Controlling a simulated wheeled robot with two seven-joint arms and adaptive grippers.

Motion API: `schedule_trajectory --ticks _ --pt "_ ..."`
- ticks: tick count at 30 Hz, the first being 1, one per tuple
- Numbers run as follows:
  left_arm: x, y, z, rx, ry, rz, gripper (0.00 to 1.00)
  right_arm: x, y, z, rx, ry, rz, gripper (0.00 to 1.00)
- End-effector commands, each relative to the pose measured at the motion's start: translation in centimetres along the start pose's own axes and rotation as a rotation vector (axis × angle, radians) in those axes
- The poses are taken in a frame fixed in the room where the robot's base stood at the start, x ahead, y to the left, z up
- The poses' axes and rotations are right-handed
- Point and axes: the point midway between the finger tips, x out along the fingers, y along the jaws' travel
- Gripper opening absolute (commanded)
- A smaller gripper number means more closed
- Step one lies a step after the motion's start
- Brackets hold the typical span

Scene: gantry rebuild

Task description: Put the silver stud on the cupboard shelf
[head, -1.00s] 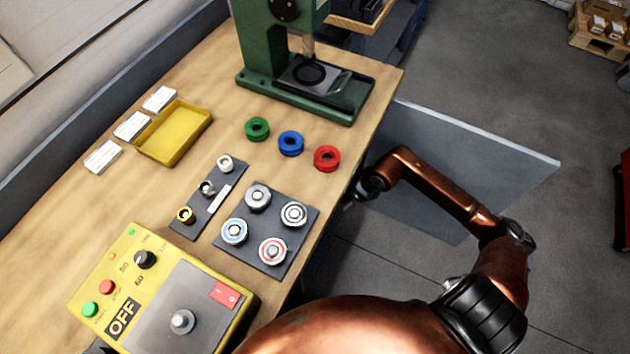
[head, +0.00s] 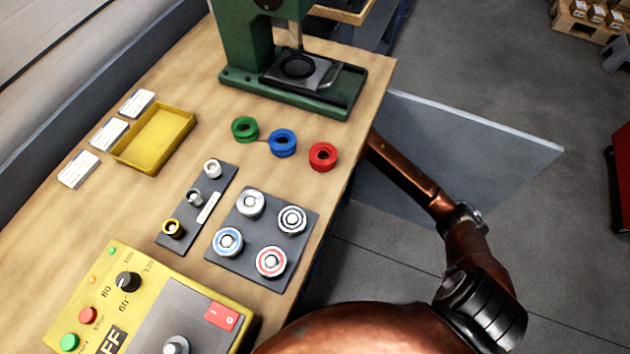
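A small dark rack (head: 222,187) on the wooden bench holds three small pieces in a row. I cannot tell for sure which of the first two is the silver stud. My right arm runs down past the bench's right edge, and its gripper is hidden below the bench top. A flat grey panel (head: 470,150), perhaps an open cupboard door, stands out beside the bench. The cupboard shelf is hidden. My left gripper is not in view.
A green press (head: 240,50) stands at the bench's far end. Green (head: 245,129), blue (head: 282,142) and red (head: 323,156) rings lie before it. A dark plate (head: 272,229) with several round pieces, a yellow tray (head: 122,158) and a yellow control box (head: 140,262) are also on the bench.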

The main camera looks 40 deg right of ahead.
Motion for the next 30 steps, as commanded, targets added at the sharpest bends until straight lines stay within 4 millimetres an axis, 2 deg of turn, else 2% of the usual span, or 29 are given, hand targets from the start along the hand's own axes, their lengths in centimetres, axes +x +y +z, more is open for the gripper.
schedule_trajectory --ticks 9,10,17,28,30 --pt "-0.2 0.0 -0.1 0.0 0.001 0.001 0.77 0.1 0.0 0.0 -0.001 -0.002 0.0 0.0" --pt "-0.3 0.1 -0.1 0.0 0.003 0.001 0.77 0.1 0.0 -0.1 0.0 0.0 0.0 0.15" --pt "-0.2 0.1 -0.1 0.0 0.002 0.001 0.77 0.1 0.0 -0.1 0.0 -0.001 0.0 0.3" --pt "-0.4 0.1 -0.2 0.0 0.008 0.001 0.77 -0.3 0.0 0.1 -0.001 -0.001 0.0 0.3" --pt "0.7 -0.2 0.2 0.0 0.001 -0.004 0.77 -0.7 0.0 0.1 -0.001 -0.002 -0.001 0.3"
